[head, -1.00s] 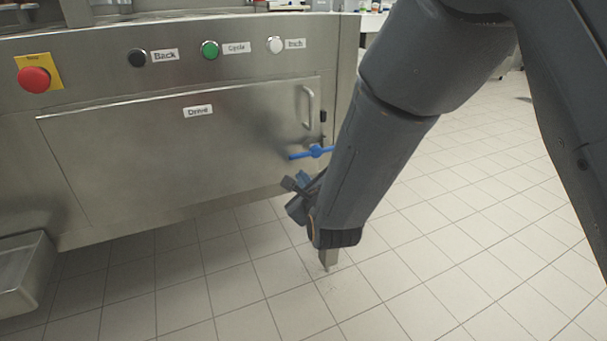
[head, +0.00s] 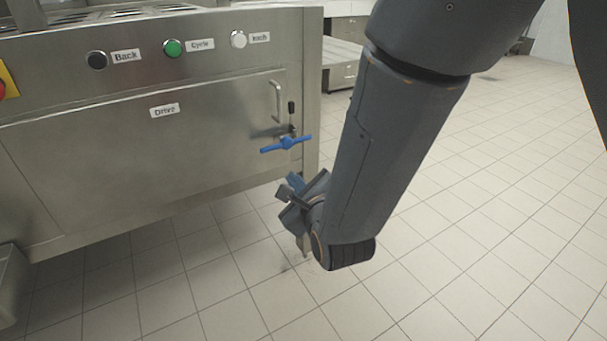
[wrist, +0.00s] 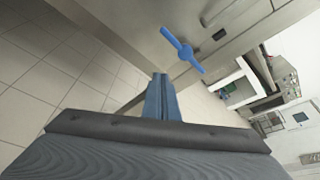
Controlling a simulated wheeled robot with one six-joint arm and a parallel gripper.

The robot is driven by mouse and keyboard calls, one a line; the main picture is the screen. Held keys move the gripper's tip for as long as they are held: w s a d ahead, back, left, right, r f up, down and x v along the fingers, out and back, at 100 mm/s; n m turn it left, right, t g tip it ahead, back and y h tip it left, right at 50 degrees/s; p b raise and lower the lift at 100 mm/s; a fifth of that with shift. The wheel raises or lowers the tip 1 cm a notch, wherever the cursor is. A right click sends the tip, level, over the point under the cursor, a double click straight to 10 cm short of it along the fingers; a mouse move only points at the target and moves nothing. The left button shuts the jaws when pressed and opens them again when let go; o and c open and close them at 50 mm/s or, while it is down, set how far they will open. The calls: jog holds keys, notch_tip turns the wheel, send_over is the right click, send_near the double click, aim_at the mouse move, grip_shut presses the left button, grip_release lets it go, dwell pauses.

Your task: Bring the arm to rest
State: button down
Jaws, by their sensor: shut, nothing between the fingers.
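My arm hangs down on the right of the head view, in front of the machine's right corner. My gripper (head: 291,187) is at its lower end, just below a blue handle (head: 286,144) on the machine. In the wrist view my gripper (wrist: 161,80) has its blue fingers together with nothing between them. The blue handle (wrist: 182,50) shows beyond the fingertips there, apart from them. The gripper is partly hidden behind my wrist in the head view.
The steel machine (head: 60,170) has a "Drive" door with a bar grip (head: 277,100) and Back (head: 97,60), Cycle (head: 173,48) and Inch (head: 238,39) buttons. A steel bin (head: 10,285) is at lower left. Tiled floor (head: 500,200) on the right is clear.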

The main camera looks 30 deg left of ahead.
jog(key=s+d+f+n+g+h, duration=0.1)
jog(key=d+n+g+h, duration=0.15)
jog(key=d+n, duration=0.5)
jog(key=s+d+f+n+g+h, duration=0.1)
jog(key=s+d+n+g+h, duration=0.1)
jog(key=d+n+h, duration=0.35)
jog(key=s+d+r+n+g+h, duration=0.1)
jog(key=s+d+n+g, duration=0.1)
jog(key=s+d+n, duration=0.55)
jog(key=s+d+r+n+g+h, duration=0.1)
jog(key=s+d+n+g+h, duration=0.25)
jog(key=d, duration=0.75)
jog(key=d+r+m+p, duration=0.3)
jog(key=d+r+p, duration=0.7)
jog(key=r+p, duration=0.3)
jog(key=d+r+m+p, duration=0.2)
jog(key=d+r+p, duration=0.9)
jog(key=r+p, duration=0.3)
jog(key=shift+s+r+m+t+y+p, duration=0.25)
jog(key=shift+m+y+p, duration=0.2)
jog(key=shift+p, duration=0.75)
